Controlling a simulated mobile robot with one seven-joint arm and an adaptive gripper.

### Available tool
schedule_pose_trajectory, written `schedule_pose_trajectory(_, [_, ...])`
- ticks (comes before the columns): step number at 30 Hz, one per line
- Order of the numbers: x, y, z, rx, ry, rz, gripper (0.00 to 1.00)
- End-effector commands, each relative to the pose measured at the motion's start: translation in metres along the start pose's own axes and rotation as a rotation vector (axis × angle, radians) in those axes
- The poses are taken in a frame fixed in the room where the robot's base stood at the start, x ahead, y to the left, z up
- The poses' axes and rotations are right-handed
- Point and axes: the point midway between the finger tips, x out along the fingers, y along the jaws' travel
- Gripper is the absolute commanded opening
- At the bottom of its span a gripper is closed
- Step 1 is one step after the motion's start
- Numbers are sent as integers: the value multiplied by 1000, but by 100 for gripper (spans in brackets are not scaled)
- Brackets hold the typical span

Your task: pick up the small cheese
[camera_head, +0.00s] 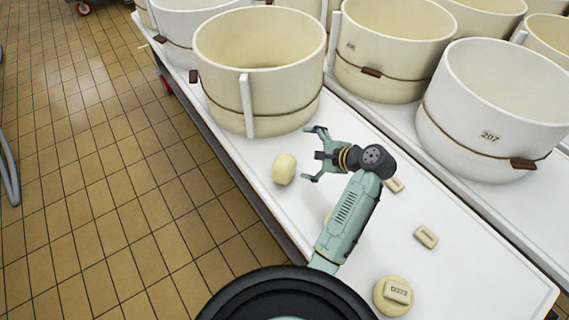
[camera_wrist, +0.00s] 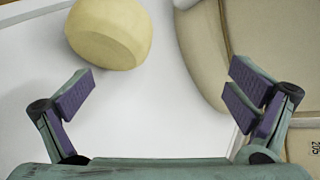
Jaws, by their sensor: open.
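A small pale-yellow, rounded cheese (camera_head: 284,168) sits on the white table near its left edge, in front of a large cream mould. In the wrist view the cheese (camera_wrist: 110,32) shows at the top, left of centre and beyond the left finger. My gripper (camera_head: 313,154) is open and empty, just right of the cheese in the head view, its fingers pointing left. The cheese is apart from both fingers.
A large cream mould (camera_head: 262,60) stands close behind the cheese; a white mould marked 207 (camera_head: 490,115) is at the right. A round cheese (camera_head: 383,305) bears a marked block (camera_head: 398,291). Another small block (camera_head: 426,237) lies right of my arm. Tiled floor is at left.

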Motion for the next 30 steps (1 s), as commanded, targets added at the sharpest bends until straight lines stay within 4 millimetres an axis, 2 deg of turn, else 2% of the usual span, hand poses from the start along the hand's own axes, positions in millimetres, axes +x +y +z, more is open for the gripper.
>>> schedule_pose_trajectory(1, [-8,20,-7,155,-75,21,100])
schedule_pose_trajectory(3, [-18,39,-9,320,-161,46,100])
schedule_pose_trajectory(6, [-28,55,-9,461,-241,69,100])
schedule_pose_trajectory(8, [-28,59,-8,504,-266,77,100])
schedule_pose_trajectory(16, [9,61,5,523,-279,84,100])
schedule_pose_trajectory(23, [27,60,10,520,-277,83,100])
schedule_pose_trajectory(30, [62,58,19,518,-276,84,100])
